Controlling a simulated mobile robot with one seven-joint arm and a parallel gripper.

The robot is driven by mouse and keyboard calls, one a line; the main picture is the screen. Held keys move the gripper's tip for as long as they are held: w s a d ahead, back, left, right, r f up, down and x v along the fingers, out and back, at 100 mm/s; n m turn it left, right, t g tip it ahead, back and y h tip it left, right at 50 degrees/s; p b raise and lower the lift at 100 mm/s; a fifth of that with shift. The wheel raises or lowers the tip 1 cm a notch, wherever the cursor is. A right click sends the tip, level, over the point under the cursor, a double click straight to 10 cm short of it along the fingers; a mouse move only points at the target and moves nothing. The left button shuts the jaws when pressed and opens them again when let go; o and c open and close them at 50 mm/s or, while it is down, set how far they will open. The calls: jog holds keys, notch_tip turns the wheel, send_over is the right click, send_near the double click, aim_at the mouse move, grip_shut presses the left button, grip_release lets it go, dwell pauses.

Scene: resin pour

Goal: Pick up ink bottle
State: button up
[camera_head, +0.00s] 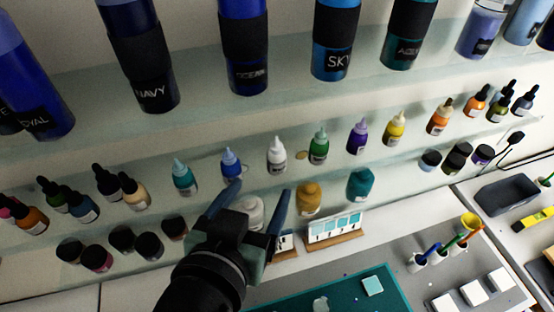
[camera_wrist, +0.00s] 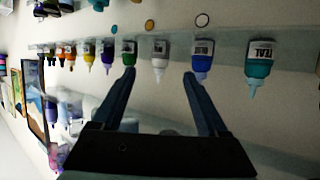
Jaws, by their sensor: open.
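Small ink bottles with pointed caps stand in a row on the middle glass shelf; which one the task means cannot be told. A white bottle (camera_head: 277,157) stands between a blue bottle (camera_head: 231,163) and a green bottle (camera_head: 319,147). My gripper (camera_head: 261,188) is open and empty, just in front of and below the white and blue bottles. In the wrist view, where things appear upside down, the white bottle (camera_wrist: 160,55) shows between my fingertips (camera_wrist: 160,73). The blue bottle (camera_wrist: 203,58) lies by one fingertip and the green bottle (camera_wrist: 129,50) by the other. No contact shows.
A teal bottle (camera_head: 184,178) stands left; purple (camera_head: 357,137) and yellow (camera_head: 395,127) bottles stand right. Larger bottles fill the shelf above. A gold jar (camera_head: 308,198) and a teal jar (camera_head: 360,184) sit below, with a white jar (camera_head: 251,208) partly behind my gripper.

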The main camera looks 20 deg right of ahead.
aim_at(274, 162)
jog(key=b+x, duration=0.4)
jog(key=b, duration=0.1)
jog(key=shift+f, duration=0.2)
jog(key=shift+w+d+p, duration=0.35)
jog(key=shift+w+p, duration=0.15)
jog(key=shift+p, duration=0.2)
jog(key=p+x, duration=0.1)
jog(key=x, duration=0.1)
jog(key=p+x, duration=0.1)
jog(key=x, duration=0.2)
jog(key=shift+w+r+p, duration=0.15)
jog(key=shift+r+p, duration=0.05)
jog(key=shift+p, duration=0.2)
jog(key=shift+w+d+f, duration=0.3)
jog(key=shift+w+f, duration=0.05)
jog(key=shift+w, duration=0.1)
grip_shut()
